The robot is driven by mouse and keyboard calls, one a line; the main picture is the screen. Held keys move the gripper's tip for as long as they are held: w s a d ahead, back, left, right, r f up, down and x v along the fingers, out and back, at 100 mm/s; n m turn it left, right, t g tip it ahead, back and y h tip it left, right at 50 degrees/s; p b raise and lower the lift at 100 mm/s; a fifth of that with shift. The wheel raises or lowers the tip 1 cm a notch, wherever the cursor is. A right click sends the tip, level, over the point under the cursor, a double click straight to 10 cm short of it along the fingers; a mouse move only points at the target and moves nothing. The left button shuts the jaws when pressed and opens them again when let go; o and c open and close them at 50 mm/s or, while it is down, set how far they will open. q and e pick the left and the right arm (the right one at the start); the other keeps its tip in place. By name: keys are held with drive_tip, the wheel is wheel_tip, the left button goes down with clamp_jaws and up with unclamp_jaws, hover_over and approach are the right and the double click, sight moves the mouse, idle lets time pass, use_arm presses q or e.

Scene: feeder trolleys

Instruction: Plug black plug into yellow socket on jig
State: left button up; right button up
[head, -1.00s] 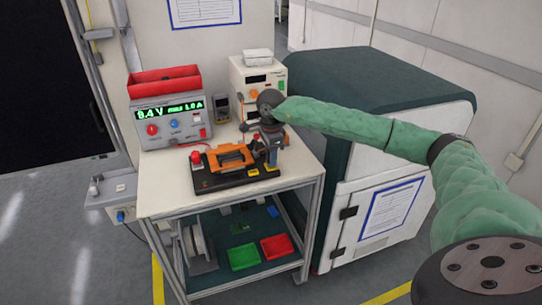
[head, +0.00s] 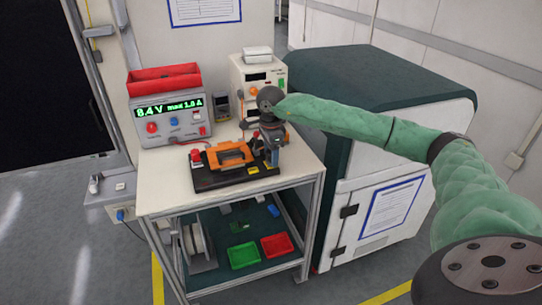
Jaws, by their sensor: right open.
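The jig (head: 215,182) is a black base with an orange clamp frame (head: 231,155) on top, lying on the trolley's white top. A small yellow patch (head: 252,170) shows on the jig's front right; I cannot tell whether it is the yellow socket. The black plug cannot be made out. My right gripper (head: 271,163) points down at the right end of the jig, beside the orange frame. It is open, and its fingertips are small and partly hidden against the dark jig. My left gripper is not in view.
A power supply (head: 173,118) with a red bin (head: 163,79) stands at the back left. A cream instrument (head: 252,80) stands behind my right gripper. Green (head: 243,255) and red (head: 277,245) trays lie on the lower shelf. A large cabinet (head: 385,100) stands right. The white top's front left is clear.

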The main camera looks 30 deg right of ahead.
drive_tip(key=shift+r+b, duration=0.85)
drive_tip(key=shift+r, duration=2.7)
